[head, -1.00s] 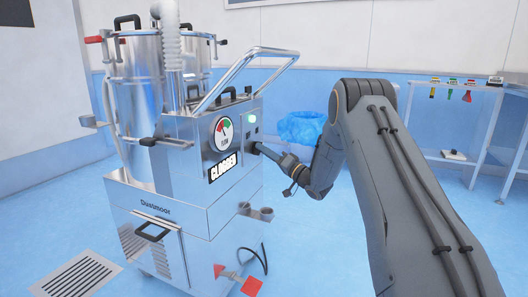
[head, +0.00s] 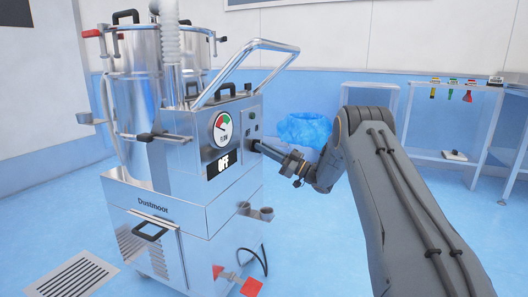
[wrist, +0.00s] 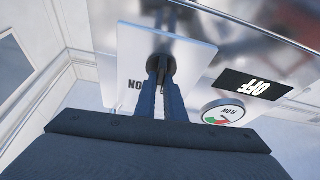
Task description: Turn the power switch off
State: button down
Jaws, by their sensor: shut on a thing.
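In the wrist view my gripper (wrist: 160,72) is shut on the dark power switch (wrist: 161,62), which sits on a pale plate (wrist: 195,58). An upside-down "ON" label shows on the plate beside the fingers. The fingers hide part of the switch.
A round gauge (head: 222,129) sits above the display. A bent metal handle (head: 270,45) rises over the machine. A blue bag (head: 306,129) stands behind my arm, and a white table (head: 455,163) is at the right. A floor grate (head: 78,275) lies front left.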

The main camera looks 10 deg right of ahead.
jog(key=shift+n+g+y+b, duration=0.3)
jog(key=shift+n+g+b, duration=0.65)
jog(key=shift+n, duration=1.7)
jog(key=shift+n+g+y+b, duration=0.3)
jog(key=shift+n+g, duration=1.25)
jog(key=shift+n, duration=1.4)
jog(key=c, duration=1.8)
grip_release()
jog(key=shift+c, duration=0.2)
jog(key=p+v, duration=0.2)
jog(key=v, duration=0.6)
jog(key=shift+w, duration=0.1)
jog(key=shift+r, duration=0.1)
